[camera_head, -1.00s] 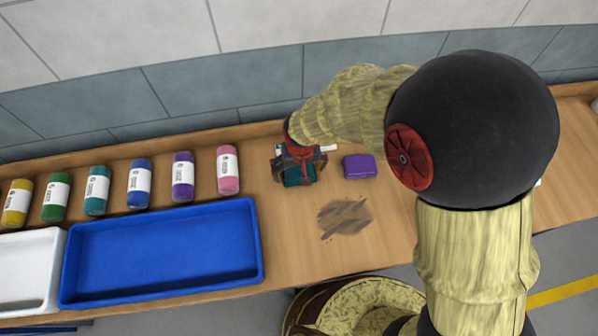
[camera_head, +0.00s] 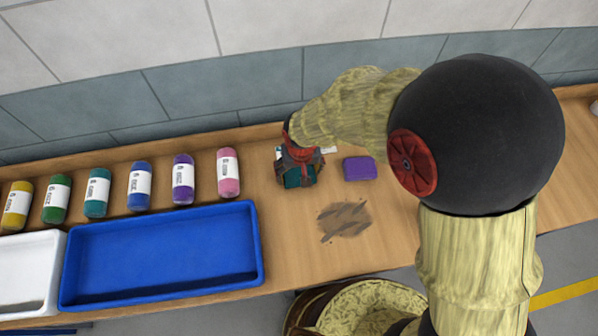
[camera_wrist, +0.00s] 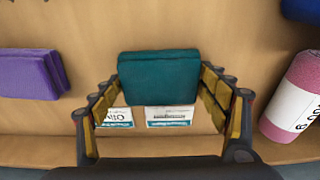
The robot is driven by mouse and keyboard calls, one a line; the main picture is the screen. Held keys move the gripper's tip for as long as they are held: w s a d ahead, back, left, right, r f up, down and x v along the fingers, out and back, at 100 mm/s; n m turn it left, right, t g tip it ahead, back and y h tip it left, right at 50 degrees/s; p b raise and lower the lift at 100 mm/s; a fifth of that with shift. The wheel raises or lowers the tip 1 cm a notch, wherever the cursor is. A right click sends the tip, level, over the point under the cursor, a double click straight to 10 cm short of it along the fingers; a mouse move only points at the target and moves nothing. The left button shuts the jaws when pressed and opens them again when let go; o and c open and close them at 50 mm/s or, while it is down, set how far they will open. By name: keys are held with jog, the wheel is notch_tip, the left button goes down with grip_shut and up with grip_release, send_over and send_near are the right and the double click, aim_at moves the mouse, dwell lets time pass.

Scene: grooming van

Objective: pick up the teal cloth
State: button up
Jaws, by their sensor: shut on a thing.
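The teal cloth (camera_wrist: 160,75) is a folded block between the two fingers of my gripper (camera_wrist: 161,84) in the wrist view. The fingers press on its left and right sides. In the head view, my gripper (camera_head: 299,168) points down over the counter, with part of the teal cloth (camera_head: 297,181) showing beneath it. I cannot tell whether the cloth is off the counter.
A purple cloth (camera_head: 359,168) lies just right of my gripper. White labels (camera_wrist: 170,115) lie by the teal cloth. A dark smudge (camera_head: 344,219) marks the counter in front. A blue tray (camera_head: 165,255), a white tray (camera_head: 25,275) and several bottles (camera_head: 139,187) stand left.

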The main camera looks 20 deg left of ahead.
notch_tip(320, 180, up, 2)
jog(key=shift+r+p, duration=0.2)
jog(key=shift+p, duration=0.15)
jog(key=s+r, duration=0.1)
jog(key=r, duration=0.1)
jog(key=s+a+r+p, duration=0.1)
jog(key=s+r, duration=0.1)
jog(key=s+a+r, duration=0.1)
jog(key=r, duration=0.1)
jog(key=shift+s+r, duration=0.2)
jog(key=shift+s, duration=0.15)
jog(key=s+a+r+p, duration=0.1)
jog(key=s+a+r, duration=0.2)
jog(key=s, duration=0.5)
jog(key=shift+a+r, duration=0.25)
jog(key=shift+r, duration=0.1)
jog(key=shift+s, duration=0.1)
jog(key=o, duration=0.5)
jog(key=c, duration=0.4)
